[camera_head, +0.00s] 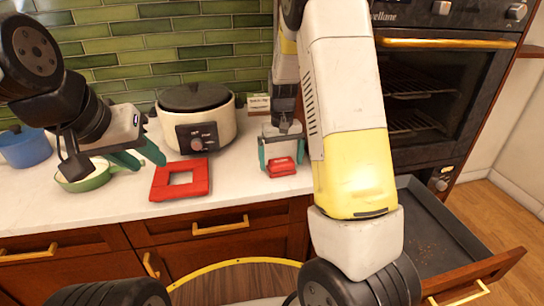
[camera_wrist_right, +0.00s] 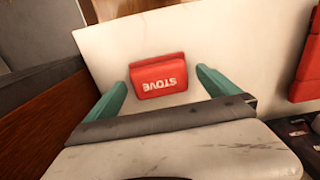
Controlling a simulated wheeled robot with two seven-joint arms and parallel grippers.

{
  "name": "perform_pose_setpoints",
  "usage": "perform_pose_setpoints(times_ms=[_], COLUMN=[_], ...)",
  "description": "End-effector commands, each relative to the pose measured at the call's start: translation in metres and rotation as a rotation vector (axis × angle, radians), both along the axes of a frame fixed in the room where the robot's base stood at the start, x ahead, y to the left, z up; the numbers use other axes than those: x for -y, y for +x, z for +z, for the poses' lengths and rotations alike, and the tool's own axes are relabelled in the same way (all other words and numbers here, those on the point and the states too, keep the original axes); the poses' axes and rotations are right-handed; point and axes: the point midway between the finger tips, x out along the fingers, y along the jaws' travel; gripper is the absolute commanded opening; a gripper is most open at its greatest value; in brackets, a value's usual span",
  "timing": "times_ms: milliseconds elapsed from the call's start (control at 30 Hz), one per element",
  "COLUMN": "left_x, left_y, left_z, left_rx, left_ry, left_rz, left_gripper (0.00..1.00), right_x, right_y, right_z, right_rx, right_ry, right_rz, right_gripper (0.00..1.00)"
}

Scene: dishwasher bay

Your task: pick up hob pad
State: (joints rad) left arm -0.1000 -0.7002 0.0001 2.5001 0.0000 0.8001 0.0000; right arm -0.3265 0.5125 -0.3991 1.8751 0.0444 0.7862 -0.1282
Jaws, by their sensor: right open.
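The hob pad (camera_head: 282,167) is a small red block lying on the white counter near its front edge. In the right wrist view the hob pad (camera_wrist_right: 158,76) shows the upside-down word STOVE. My right gripper (camera_head: 281,162) points down over it and is open, with one teal finger on each side. In the right wrist view my right gripper (camera_wrist_right: 161,84) has a gap between each finger and the pad. My left gripper (camera_head: 150,164) is at the left above the counter, open with nothing between its fingers.
A red square frame (camera_head: 158,188) lies on the counter left of the pad. A cream cooker (camera_head: 221,125) with a dark lid stands behind it. A green pan (camera_head: 88,182) and a blue pot (camera_head: 24,150) are at the far left. An open drawer (camera_head: 428,235) is at the right, below the oven (camera_head: 425,95).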

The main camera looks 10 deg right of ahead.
Motion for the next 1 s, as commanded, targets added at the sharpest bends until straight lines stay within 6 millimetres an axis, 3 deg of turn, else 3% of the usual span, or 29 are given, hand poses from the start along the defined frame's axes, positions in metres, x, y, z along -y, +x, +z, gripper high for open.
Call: perform_pose_setpoints(times_ms=[100, 367, 667, 1000], left_x=[0.0, 0.0, 0.0, 0.0], left_y=[0.0, 0.0, 0.0001, 0.0001], left_z=[0.0, 0.0, 0.0001, 0.0001], left_rx=[0.0, 0.0, 0.0, 0.0], left_ry=[0.0, 0.0, 0.0, 0.0], left_rz=[0.0, 0.0, 0.0, 0.0], left_gripper=[0.36, 0.36, 0.36, 0.36], right_x=[0.0005, 0.0004, 0.0003, 0.0001], right_y=[-0.0001, 0.0004, 0.0003, 0.0006], right_z=[-0.0105, -0.0118, -0.0116, -0.0074], right_rx=[0.0, 0.002, 0.002, 0.003], right_ry=[0.0, 0.0, 0.0, 0.001], right_rz=[0.0, 0.0, 0.0, 0.0], right_gripper=[1.0, 0.98, 0.41, 0.41])
